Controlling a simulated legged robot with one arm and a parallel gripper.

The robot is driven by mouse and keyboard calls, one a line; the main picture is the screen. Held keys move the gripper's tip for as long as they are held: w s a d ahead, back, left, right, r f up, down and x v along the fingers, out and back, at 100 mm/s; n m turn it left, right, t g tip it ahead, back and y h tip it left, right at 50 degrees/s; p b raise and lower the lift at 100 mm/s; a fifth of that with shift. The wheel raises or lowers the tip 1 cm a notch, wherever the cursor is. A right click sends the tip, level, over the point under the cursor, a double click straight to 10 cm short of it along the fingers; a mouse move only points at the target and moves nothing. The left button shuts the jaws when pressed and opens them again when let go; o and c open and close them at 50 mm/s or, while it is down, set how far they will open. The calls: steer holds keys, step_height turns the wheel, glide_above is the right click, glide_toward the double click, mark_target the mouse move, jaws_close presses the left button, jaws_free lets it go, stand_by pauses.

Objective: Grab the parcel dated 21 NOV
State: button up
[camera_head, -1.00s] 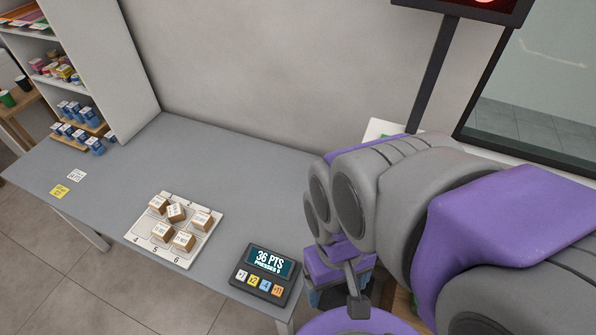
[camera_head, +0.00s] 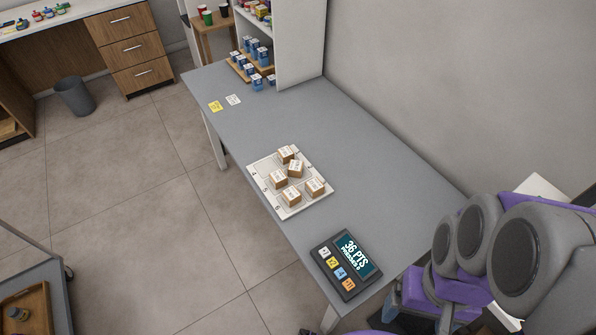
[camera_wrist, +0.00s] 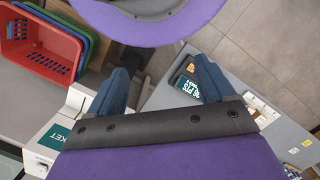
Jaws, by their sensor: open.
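Several small brown parcels with white labels stand on a white numbered tray (camera_head: 255,168) on the grey counter in the head view. One parcel (camera_head: 285,154) is at the far end, one parcel (camera_head: 295,169) sits turned beside it, and others, such as this parcel (camera_head: 316,187), are nearer. The label dates are too small to read, so I cannot tell which is 21 NOV. My gripper (camera_wrist: 165,88) is open and empty in the wrist view, its two blue fingers apart. It is away from the tray, past the near end of the counter.
A dark keypad with a display reading 36 PTS (camera_head: 346,264) sits near the counter's front edge. Yellow (camera_head: 215,106) and white notes and blue-labelled boxes (camera_head: 256,81) are at the far end. A red basket (camera_wrist: 38,45) shows in the wrist view. The counter's middle is clear.

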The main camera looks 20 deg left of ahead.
steer(key=w+a+n+t+h+p, duration=0.15)
steer(key=w+a, duration=0.25)
steer(key=w, duration=1.1)
steer(key=w+a+n, duration=0.2)
steer(key=w+a, duration=0.2)
steer(key=w, duration=1.1)
steer(key=n+y, duration=0.2)
steer(key=n, duration=0.5)
glide_above(290, 191)
step_height(290, 191, down, 15)
steer(key=shift+h, duration=0.25)
steer(key=f, duration=0.4)
steer(key=f+b, duration=0.1)
steer(key=f, duration=0.7)
steer(key=shift+w+a+f, duration=0.1)
steer(key=shift+w+a, duration=0.2)
steer(key=shift+w, duration=0.1)
steer(key=f, duration=0.1)
steer(key=f+b, duration=0.1)
steer(key=f, duration=0.3)
steer(key=shift+s+d+f+b, duration=0.1)
steer(key=shift+s+d+b, duration=0.15)
steer(key=shift+s+b, duration=0.15)
steer(key=c, duration=1.1)
